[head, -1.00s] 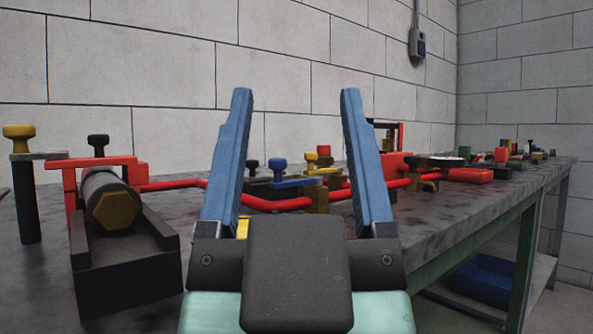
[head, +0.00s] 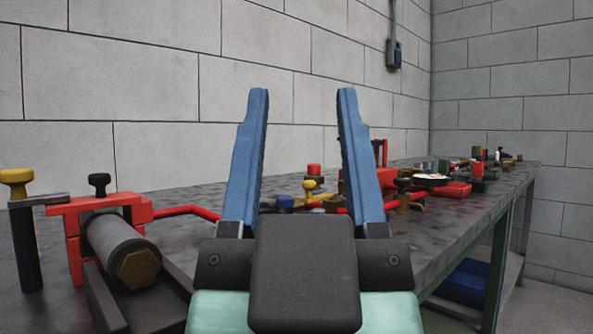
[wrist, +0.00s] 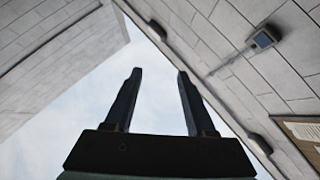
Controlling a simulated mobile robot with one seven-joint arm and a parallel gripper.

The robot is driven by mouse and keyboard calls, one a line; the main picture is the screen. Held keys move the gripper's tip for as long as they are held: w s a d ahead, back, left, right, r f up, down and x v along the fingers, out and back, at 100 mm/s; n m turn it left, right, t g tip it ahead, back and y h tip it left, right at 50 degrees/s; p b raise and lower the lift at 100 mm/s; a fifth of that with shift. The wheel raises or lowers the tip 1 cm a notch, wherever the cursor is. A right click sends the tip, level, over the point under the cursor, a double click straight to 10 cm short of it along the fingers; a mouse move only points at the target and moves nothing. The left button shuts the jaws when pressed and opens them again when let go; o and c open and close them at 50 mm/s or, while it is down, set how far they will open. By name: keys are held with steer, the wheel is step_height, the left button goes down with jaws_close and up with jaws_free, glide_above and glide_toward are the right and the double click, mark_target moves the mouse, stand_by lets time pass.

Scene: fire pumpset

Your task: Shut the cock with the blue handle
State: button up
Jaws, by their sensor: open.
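The cock's blue handle (head: 285,201) shows in the head view between my gripper's fingers, beyond them on the bench. Only its knob is clear; my left finger and the wrist block hide much of the rest. My gripper (head: 305,95) is open and empty, its two blue fingers pointing up in front of the bench. The wrist view shows the open gripper (wrist: 158,75) against walls and bright sky, with no cock in it.
A grey cylinder (head: 122,248) with a brass hex end lies in a dark cradle at left, by a red bracket (head: 75,215). Red pipe (head: 190,211) runs along the bench (head: 455,215).

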step_height(320, 180, up, 9)
steer(key=p, duration=0.8)
steer(key=m+g+y+p, duration=0.55)
steer(key=m+p, duration=0.35)
steer(key=p, duration=0.6)
glide_above(289, 203)
steer(key=s, duration=0.5)
step_height(289, 203, down, 4)
step_height(289, 203, down, 7)
steer(key=m+g+y+p, duration=0.1)
steer(key=m+g+p, duration=0.3)
steer(key=m+p, duration=0.45)
steer(key=s+d+f+m+p, duration=0.1)
steer(key=s+f+m+p, duration=0.1)
steer(key=m, duration=0.2)
steer(key=s+d+f+m+g+p, duration=0.1)
steer(key=s+d+f+m+p, duration=0.1)
steer(key=m, duration=0.3)
steer(key=s+d+f+m+p, duration=0.1)
steer(key=s+f+m+p, duration=0.1)
steer(key=m, duration=0.3)
steer(key=shift+d+f+p, duration=0.1)
steer(key=shift+d+p, duration=0.05)
steer(key=shift+p, duration=0.75)
steer(key=shift+w+f, duration=0.1)
steer(key=shift+w, duration=0.05)
steer(key=x, duration=1.2)
steer(key=shift+w+a, duration=0.25)
